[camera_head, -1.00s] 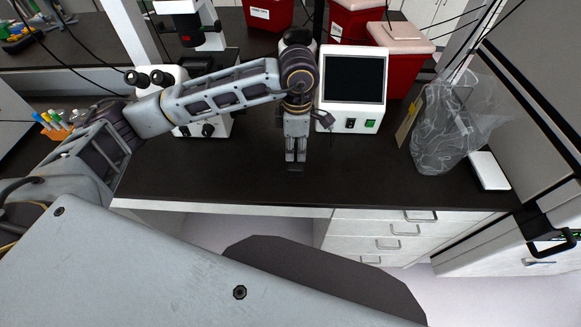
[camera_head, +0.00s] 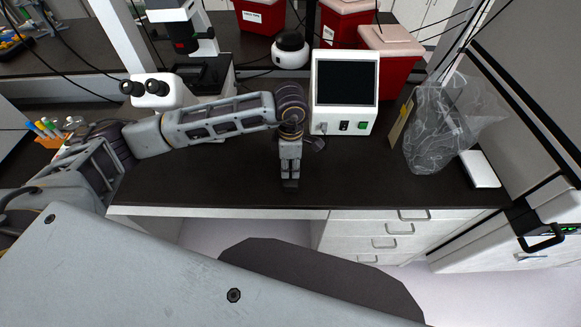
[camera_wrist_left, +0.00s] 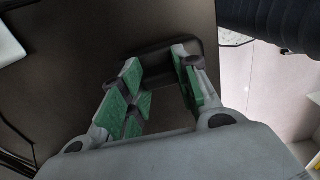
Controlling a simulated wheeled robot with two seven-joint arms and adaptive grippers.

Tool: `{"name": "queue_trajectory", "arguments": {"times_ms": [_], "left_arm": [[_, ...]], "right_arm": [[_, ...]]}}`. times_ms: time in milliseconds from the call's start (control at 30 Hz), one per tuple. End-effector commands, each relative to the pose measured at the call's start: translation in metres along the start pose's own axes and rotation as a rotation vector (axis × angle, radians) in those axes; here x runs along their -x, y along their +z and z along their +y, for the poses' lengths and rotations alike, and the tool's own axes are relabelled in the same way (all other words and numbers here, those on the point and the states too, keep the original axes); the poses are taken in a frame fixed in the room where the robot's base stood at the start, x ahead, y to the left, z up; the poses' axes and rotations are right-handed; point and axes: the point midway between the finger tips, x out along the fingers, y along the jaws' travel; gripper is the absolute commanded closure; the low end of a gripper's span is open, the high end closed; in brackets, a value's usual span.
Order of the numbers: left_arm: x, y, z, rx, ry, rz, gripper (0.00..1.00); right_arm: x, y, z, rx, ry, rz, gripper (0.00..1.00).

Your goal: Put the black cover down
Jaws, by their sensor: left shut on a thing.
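My left gripper (camera_head: 290,178) points down above the dark counter, near its front edge and left of centre. It is shut on a black cover, which shows as a small dark piece at the fingertips (camera_head: 291,184). My right gripper is not in view.
A white device with a screen (camera_head: 345,90) stands behind and right of the gripper. A microscope (camera_head: 165,95) is at the left. A clear bag (camera_head: 450,125) and a white box (camera_head: 481,168) are at the right. The counter (camera_head: 225,180) is bare on both sides of the gripper.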

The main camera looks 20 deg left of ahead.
Motion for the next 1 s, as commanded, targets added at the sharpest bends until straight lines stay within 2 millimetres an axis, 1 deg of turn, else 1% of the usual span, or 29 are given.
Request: {"name": "queue_trajectory", "arguments": {"times_ms": [100,200,467,667,700,867,1000], "left_arm": [[-0.011,0.0,0.0,0.0,-0.002,0.002,1.0],[-0.016,0.0,0.0,0.0,0.0,0.001,1.0],[-0.017,0.0,0.0,-0.001,0.0,0.001,1.0],[-0.02,0.0,0.0,-0.001,0.0,0.001,1.0],[-0.021,0.0,0.0,-0.001,0.0,0.001,0.68],[-0.02,0.0,0.0,-0.001,0.0,0.001,0.47],[-0.02,0.0,0.0,-0.001,0.0,0.001,0.47]], "right_arm": [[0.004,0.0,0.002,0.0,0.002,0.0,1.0],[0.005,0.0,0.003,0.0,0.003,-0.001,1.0],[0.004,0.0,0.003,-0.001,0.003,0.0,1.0],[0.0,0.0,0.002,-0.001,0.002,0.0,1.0],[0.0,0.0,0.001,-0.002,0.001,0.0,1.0],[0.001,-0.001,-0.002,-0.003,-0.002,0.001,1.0],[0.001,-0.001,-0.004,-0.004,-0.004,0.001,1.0]]}}
